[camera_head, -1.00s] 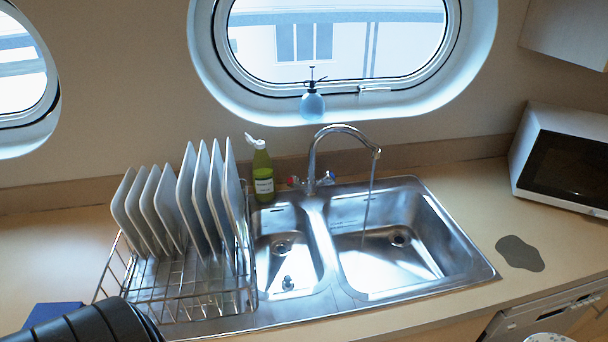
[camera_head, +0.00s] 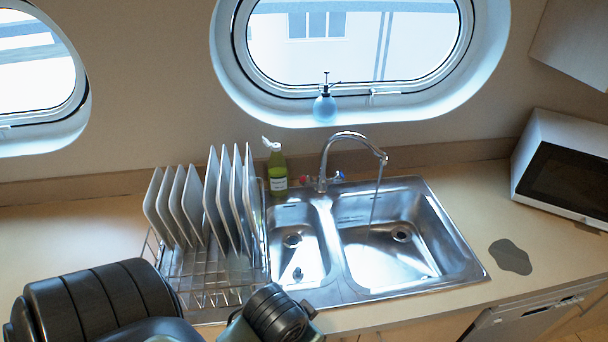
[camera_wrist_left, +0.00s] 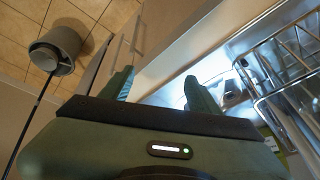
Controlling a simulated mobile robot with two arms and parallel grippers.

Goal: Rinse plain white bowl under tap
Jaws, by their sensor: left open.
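No plain white bowl shows in either view. The chrome tap (camera_head: 328,160) stands behind the steel sink, and a thin stream of water (camera_head: 377,195) falls from it into the larger right basin (camera_head: 395,260). The smaller left basin (camera_head: 297,250) holds no bowl. My left arm comes in from the lower left of the head view, in front of the dish rack. In the left wrist view my left gripper (camera_wrist_left: 158,86) is open, with nothing between its fingers. My right gripper is not in view.
A wire dish rack (camera_head: 210,298) with several upright white plates stands left of the sink; its wires also show in the left wrist view (camera_wrist_left: 285,65). A green bottle (camera_head: 277,170) stands behind. The counter right of the sink has a grey patch (camera_head: 511,257) and a microwave (camera_head: 565,170).

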